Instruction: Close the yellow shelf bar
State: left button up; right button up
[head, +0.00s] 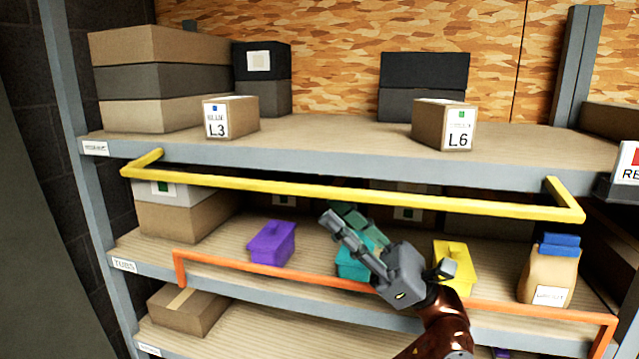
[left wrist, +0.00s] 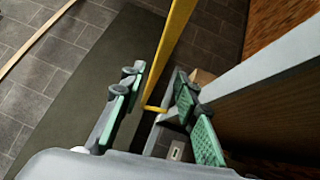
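The yellow shelf bar (head: 350,193) runs level along the front of the upper shelf (head: 330,148). Its short end arms reach out from the shelf, so the long rail stands out in front of the edge. My left gripper (head: 340,218) is just below the rail's middle in the head view, fingers pointing up and left. In the left wrist view, the yellow bar (left wrist: 168,55) shows in the gap between the spread fingers of the left gripper (left wrist: 158,100). The fingers are open; whether they touch the bar cannot be told. My right gripper is not in view.
An orange bar (head: 270,290) crosses the shelf below. Purple (head: 272,243), teal (head: 352,262) and yellow (head: 455,262) tubs and a paper bag (head: 550,275) stand there, close around my left arm. Boxes L3 (head: 230,117) and L6 (head: 445,123) sit above.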

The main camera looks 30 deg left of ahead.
aim_at(320, 196)
pick_arm(q)
jog(key=p+x, duration=0.1)
jog(key=x, duration=0.3)
jog(key=shift+s+r, duration=0.25)
jog(key=shift+a+r, duration=0.2)
jog(key=shift+r, duration=0.1)
jog(key=shift+s+a+r, duration=0.25)
jog(key=shift+a+r, duration=0.15)
jog(key=shift+a, duration=0.05)
jog(key=shift+w, duration=0.1)
jog(key=shift+c, duration=0.6)
grip_shut()
